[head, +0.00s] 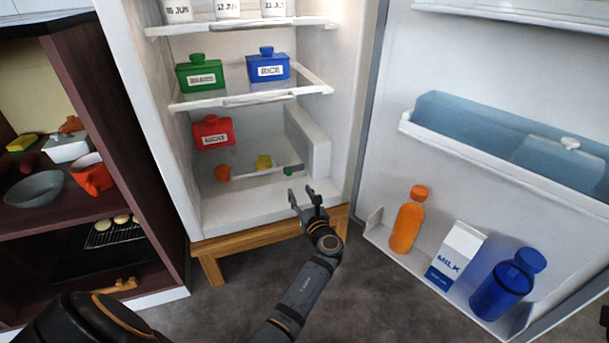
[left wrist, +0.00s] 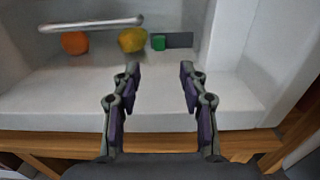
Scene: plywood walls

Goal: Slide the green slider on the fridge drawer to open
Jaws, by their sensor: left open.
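The green slider (head: 288,171) is a small block at the front right of the fridge's lower compartment. In the left wrist view the green slider (left wrist: 158,42) sits at the left end of a dark grey strip (left wrist: 179,40). My left gripper (head: 307,190) is open and empty, in front of the fridge's lower opening and short of the slider. In the left wrist view its fingers (left wrist: 159,72) stand apart, with the slider beyond them. The drawer (head: 240,176) holds an orange (head: 222,172) and a yellow fruit (head: 264,162). My right gripper is not clearly seen.
The fridge door (head: 480,130) stands open at right, with an orange bottle (head: 408,220), a milk carton (head: 456,252) and a blue bottle (head: 507,285). A red meat box (head: 213,134) is above the drawer. A dark cabinet (head: 130,150) stands at left.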

